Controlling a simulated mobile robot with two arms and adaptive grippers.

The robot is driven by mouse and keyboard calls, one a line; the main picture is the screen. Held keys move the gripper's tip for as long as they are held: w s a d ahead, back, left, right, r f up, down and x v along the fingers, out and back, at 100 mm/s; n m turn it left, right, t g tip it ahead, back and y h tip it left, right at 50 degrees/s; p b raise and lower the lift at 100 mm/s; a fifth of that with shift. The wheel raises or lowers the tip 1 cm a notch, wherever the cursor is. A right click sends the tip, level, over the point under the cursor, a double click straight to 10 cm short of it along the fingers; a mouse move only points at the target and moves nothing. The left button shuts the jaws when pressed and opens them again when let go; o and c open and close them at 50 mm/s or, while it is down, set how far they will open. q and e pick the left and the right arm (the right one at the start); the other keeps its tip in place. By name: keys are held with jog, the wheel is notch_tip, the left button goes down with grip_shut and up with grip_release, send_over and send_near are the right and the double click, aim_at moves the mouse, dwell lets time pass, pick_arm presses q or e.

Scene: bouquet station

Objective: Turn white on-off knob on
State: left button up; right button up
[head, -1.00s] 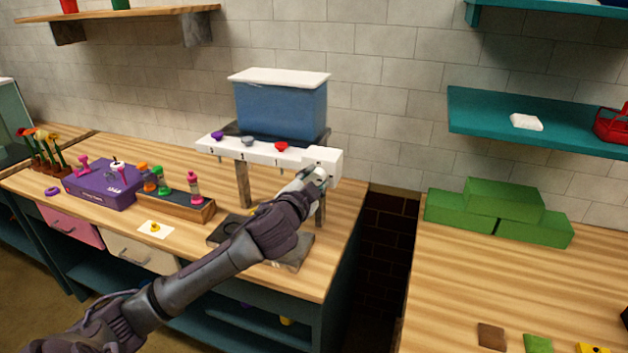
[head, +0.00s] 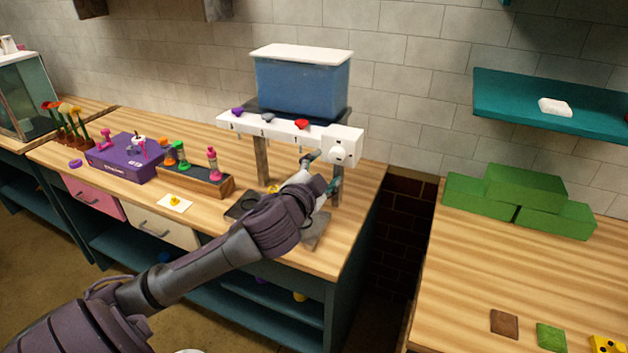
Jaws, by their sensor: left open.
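The white on-off knob (head: 338,153) is on the right end block of the white dispenser bar (head: 270,130), under the blue tank (head: 303,88). It shows as a round white dial with small dark marks; its exact setting is too small to read. My left gripper (head: 322,171) is open and empty, just below and left of the knob, with its fingers apart. One fingertip is near the underside of the bar, and I cannot tell whether it touches. My right gripper is not in view.
Purple, grey and red knobs line the bar's top. A purple box (head: 124,158) and a wooden rack (head: 197,181) of coloured bottles stand left. Green blocks (head: 520,200) sit on the right table. A gap separates the tables.

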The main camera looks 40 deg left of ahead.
pick_arm(q)
jog(key=v, duration=0.6)
dwell(0.4)
